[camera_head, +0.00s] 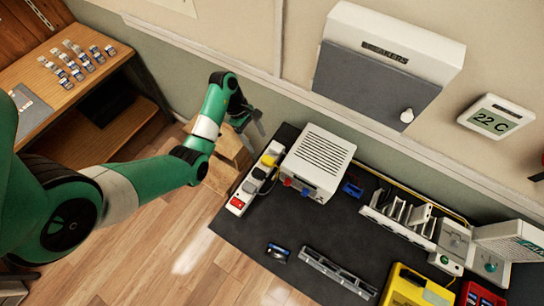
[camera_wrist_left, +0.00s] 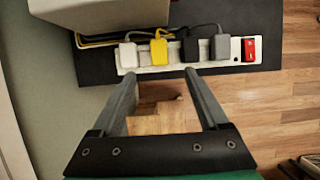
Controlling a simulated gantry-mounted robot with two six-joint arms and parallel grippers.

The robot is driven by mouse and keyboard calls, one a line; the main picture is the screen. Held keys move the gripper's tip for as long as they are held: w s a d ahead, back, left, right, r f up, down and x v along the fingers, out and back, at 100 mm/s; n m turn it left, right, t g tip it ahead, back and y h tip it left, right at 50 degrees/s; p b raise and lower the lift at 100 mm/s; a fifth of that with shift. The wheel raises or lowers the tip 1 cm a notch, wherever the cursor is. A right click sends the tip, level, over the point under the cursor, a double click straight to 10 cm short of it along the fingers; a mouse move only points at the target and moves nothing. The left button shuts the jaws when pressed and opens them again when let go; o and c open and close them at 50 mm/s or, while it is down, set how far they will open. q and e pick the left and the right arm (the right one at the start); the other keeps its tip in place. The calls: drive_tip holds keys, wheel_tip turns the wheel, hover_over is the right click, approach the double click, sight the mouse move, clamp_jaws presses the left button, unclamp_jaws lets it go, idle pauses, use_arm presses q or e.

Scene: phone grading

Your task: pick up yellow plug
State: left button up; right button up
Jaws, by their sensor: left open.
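The yellow plug (camera_head: 268,160) sits in a white power strip (camera_head: 236,204) at the far left end of the dark bench mat. In the left wrist view the yellow plug (camera_wrist_left: 158,52) sits between a white plug (camera_wrist_left: 129,54) and a dark plug (camera_wrist_left: 190,47), with a grey plug (camera_wrist_left: 219,46) beyond. My left gripper (camera_head: 255,127) is open and empty, off the mat's edge near the strip. In the left wrist view its fingertips (camera_wrist_left: 159,79) lie apart, just short of the strip, with the yellow plug roughly centred between them. My right gripper is not in view.
A white vented box (camera_head: 318,158) stands close beside the strip. A red switch (camera_wrist_left: 250,50) is at the strip's end. A wooden crate or stool (camera_head: 226,165) stands below the arm. A wall with a breaker box (camera_head: 375,85) runs behind. The mat's front middle is mostly clear.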

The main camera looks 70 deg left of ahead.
use_arm(q)
drive_tip(key=b, duration=0.1)
hover_over(267, 159)
drive_tip(key=s+a, duration=0.1)
drive_tip(key=a, duration=0.1)
wheel_tip(267, 159, down, 6)
drive_tip(key=shift+s+d+r, duration=0.1)
drive_tip(key=shift+s+d, duration=0.05)
drive_tip(key=b+x, duration=0.2)
drive_tip(key=x, duration=0.3)
clamp_jaws()
